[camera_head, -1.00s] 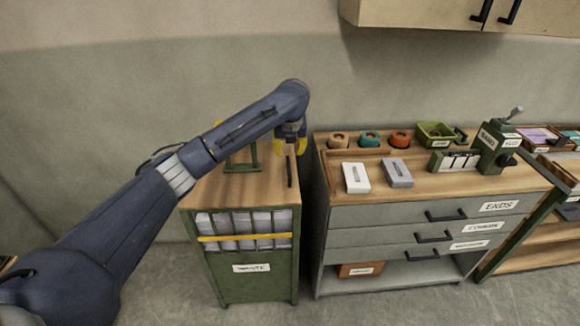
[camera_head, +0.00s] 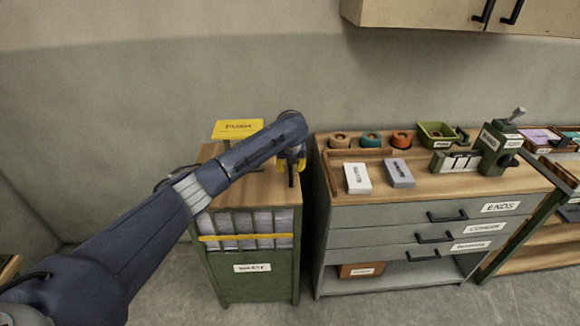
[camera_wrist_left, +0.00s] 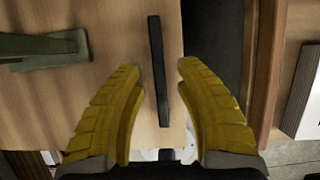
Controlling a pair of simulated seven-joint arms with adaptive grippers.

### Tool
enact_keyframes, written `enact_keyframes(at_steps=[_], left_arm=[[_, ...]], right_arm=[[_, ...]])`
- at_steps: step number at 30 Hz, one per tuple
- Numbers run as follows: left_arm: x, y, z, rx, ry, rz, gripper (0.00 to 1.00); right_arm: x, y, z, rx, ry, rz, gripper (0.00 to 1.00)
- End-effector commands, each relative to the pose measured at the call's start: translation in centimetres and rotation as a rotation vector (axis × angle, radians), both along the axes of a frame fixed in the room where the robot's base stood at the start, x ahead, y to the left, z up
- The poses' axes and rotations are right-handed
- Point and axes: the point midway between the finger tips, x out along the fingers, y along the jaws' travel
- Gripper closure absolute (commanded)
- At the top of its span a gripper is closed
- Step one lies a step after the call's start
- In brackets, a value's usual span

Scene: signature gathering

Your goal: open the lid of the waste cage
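The waste cage (camera_head: 252,268) is a green cabinet with a wooden top, a yellow bar and a white label on its front. White paper shows behind its bars. Its wooden lid (camera_head: 262,188) lies flat and closed. A black bar handle (camera_wrist_left: 158,70) stands on the lid near its right edge. My left gripper (camera_head: 291,172) is above that handle, pointing down. In the left wrist view the yellow fingers (camera_wrist_left: 160,85) are spread apart, one on each side of the handle, with gaps. My right gripper is not in view.
A yellow sign (camera_head: 238,129) on a green stand is on the cage top, behind my arm. A grey drawer cabinet (camera_head: 420,225) stands right of the cage, across a narrow gap. It bears boxes, tape rolls and a green tray (camera_head: 436,133).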

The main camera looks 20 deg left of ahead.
Motion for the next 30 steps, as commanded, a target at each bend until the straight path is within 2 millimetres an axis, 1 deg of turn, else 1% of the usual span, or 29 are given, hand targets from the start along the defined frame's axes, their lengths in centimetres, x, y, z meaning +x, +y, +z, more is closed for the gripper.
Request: enact_keyframes(at_steps=[8,17,30], left_arm=[[-0.01,0.01,-0.04,0.000,0.000,0.000,0.65],[0.00,0.02,-0.03,-0.001,0.001,0.001,1.00],[0.04,-0.10,0.07,-0.003,-0.001,-0.001,1.00]], right_arm=[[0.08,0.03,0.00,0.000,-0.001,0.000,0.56],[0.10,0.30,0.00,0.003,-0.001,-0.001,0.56],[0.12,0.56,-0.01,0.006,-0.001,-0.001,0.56]])
